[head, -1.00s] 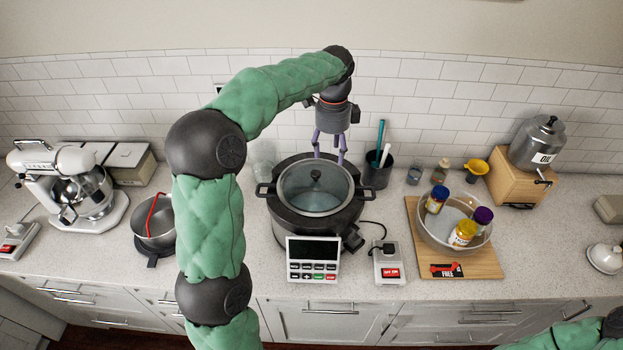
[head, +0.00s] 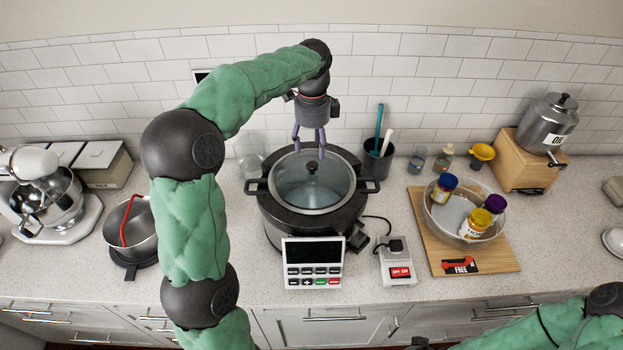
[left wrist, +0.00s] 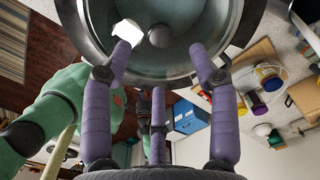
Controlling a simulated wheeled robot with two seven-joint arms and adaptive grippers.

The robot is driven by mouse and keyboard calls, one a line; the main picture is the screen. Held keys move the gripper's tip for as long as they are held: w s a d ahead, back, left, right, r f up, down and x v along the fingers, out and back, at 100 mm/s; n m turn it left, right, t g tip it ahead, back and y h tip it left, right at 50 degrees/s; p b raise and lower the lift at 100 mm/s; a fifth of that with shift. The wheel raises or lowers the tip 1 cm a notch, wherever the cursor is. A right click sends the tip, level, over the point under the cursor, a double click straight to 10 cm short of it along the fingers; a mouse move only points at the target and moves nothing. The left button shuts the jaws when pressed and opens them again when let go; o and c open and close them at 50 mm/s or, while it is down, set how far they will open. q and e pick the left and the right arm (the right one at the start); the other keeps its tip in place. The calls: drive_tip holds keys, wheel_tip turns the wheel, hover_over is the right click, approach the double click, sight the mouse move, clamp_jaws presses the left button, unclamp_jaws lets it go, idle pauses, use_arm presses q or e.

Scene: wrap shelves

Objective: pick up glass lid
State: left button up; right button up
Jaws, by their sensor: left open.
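The glass lid (head: 292,190) is a clear disc with a metal rim and a dark round knob (head: 312,166). It lies on the dark pot (head: 284,226) in the middle of the counter. My left gripper (head: 309,146) is open and empty, its purple fingers pointing down just above and behind the knob in the head view. In the left wrist view the lid (left wrist: 205,22) fills the top, with its knob (left wrist: 160,36) between and beyond the spread fingertips. I see no contact with the knob. My right arm shows at the lower right, but its gripper does not show.
A utensil cup (head: 376,160) stands close to the pot's right. A control panel (head: 314,262) and a switch box (head: 396,262) are in front. A bowl with jars (head: 462,228) sits on a board at right. A saucepan (head: 130,228) is at left.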

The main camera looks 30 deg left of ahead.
sight(312, 164)
use_arm(q)
wheel_tip(312, 164, down, 3)
drive_tip(key=shift+w+a, duration=0.1)
drive_tip(key=shift+a, duration=0.05)
drive_tip(key=shift+f+b, duration=0.45)
drive_tip(key=shift+f, duration=2.2)
drive_tip(key=shift+r, duration=0.1)
clamp_jaws()
